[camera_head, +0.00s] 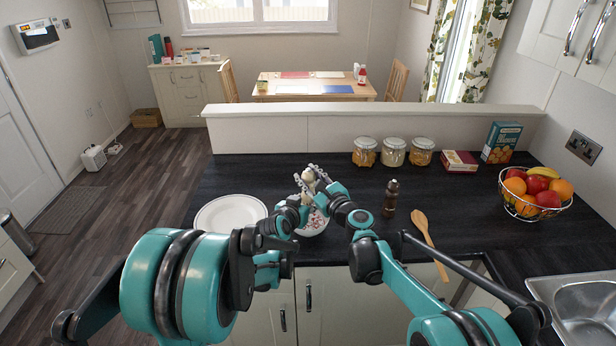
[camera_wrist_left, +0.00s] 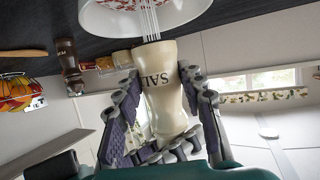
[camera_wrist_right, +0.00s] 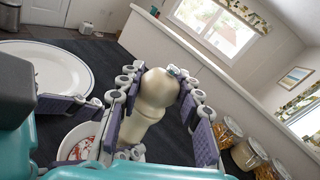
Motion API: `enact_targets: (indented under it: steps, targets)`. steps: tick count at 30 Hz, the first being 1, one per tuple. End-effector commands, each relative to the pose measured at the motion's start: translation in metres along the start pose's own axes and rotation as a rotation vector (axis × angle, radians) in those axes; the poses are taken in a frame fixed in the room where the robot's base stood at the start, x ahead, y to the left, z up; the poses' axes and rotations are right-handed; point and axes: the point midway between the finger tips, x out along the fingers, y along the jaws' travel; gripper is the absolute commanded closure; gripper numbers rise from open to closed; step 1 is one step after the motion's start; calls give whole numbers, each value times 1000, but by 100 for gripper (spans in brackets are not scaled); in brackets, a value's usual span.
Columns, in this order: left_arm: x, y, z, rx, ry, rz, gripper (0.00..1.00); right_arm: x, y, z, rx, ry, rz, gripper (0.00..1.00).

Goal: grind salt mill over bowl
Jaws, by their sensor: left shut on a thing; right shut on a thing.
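The cream salt mill (camera_head: 307,176), lettered SAL, is held above the bowl (camera_head: 312,226). My left gripper (camera_head: 304,198), the lower one, is shut on the mill's body, and the left wrist view shows its fingers on both sides of the body (camera_wrist_left: 165,92). My right gripper (camera_head: 318,176) is shut around the mill's round top, which shows in the right wrist view (camera_wrist_right: 158,88). White streaks run between the mill's end and the bowl in the left wrist view. The white bowl (camera_wrist_left: 112,22) has red and white contents. The grippers partly hide it in the head view.
A white plate (camera_head: 230,214) lies left of the bowl. A dark pepper mill (camera_head: 390,198) and wooden spoon (camera_head: 430,243) are to the right. Several jars (camera_head: 393,153), boxes (camera_head: 500,143) and a fruit basket (camera_head: 534,197) stand farther right. A raised ledge (camera_head: 370,110) runs behind the counter.

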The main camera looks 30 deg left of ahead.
Motion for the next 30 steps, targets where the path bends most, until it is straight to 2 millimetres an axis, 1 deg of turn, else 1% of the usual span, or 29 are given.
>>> enact_targets:
  steps: [10, 11, 12, 13, 14, 23, 26, 30]
  targets:
    - [0, 0, 0, -1, 0, 1, 89, 0, 2, 1, 2, -1, 1, 94]
    - [1, 0, 0, -1, 0, 1, 89, 0, 2, 1, 2, -1, 2, 63]
    - [1, 0, 0, -1, 0, 1, 89, 0, 2, 1, 2, -1, 2, 52]
    - [1, 0, 0, -1, 0, 1, 89, 0, 2, 1, 2, -1, 2, 44]
    - [0, 0, 0, -1, 0, 1, 89, 0, 2, 1, 2, -1, 2, 43]
    - [0, 0, 0, -1, 1, 0, 89, 0, 0, 2, 1, 0, 0, 43]
    - [0, 0, 0, -1, 1, 0, 89, 0, -3, 11, 1, 0, 0, 43]
    - [0, 0, 0, -1, 1, 0, 89, -1, -11, 35, 1, 0, 0, 43]
